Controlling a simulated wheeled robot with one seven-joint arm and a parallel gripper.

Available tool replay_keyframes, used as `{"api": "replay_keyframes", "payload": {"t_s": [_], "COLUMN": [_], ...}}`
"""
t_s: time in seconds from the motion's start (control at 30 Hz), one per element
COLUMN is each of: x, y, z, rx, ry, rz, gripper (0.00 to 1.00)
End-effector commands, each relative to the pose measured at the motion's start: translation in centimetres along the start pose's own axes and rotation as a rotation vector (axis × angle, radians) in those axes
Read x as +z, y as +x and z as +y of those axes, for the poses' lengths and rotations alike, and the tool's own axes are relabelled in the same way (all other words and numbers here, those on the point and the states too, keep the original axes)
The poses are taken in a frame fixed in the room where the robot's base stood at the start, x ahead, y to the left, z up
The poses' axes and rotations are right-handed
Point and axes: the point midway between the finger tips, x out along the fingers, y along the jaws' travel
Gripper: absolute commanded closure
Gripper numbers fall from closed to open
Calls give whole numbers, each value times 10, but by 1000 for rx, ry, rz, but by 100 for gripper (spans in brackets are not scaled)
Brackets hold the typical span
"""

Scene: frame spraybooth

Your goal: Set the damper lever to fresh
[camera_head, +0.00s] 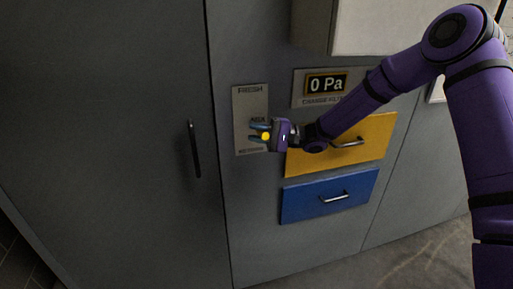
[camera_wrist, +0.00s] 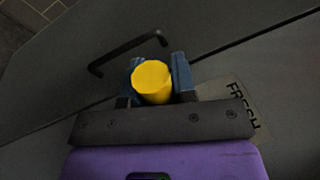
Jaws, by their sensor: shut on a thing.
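The damper lever's yellow knob (camera_head: 265,136) is at the lower half of a grey label plate (camera_head: 249,101) on the cabinet front. The plate reads FRESH at its top, MIX near the middle, and a lower word too small to read surely. My gripper (camera_head: 258,132) is shut on the knob. In the wrist view the yellow knob (camera_wrist: 152,82) sits between the two blue fingers (camera_wrist: 155,75). The FRESH lettering (camera_wrist: 243,105) shows to the right there. The lever's shaft is hidden.
A yellow drawer (camera_head: 372,140) and a blue drawer (camera_head: 300,203), each with a handle, are right of and below the plate. A display (camera_head: 326,84) reads 0 Pa above. A dark door handle (camera_head: 194,150) stands to the left, with free room between.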

Motion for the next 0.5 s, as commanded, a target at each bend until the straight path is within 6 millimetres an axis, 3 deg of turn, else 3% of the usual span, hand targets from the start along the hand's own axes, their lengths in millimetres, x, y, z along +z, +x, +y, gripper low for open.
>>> {"api": "replay_keyframes", "payload": {"t_s": [0.2,0.5], "x": [-8,-16], "y": [4,10], "z": [-26,-50], "rx": [31,62], "ry": [184,382], "rz": [39,77], "gripper": [100,100]}}
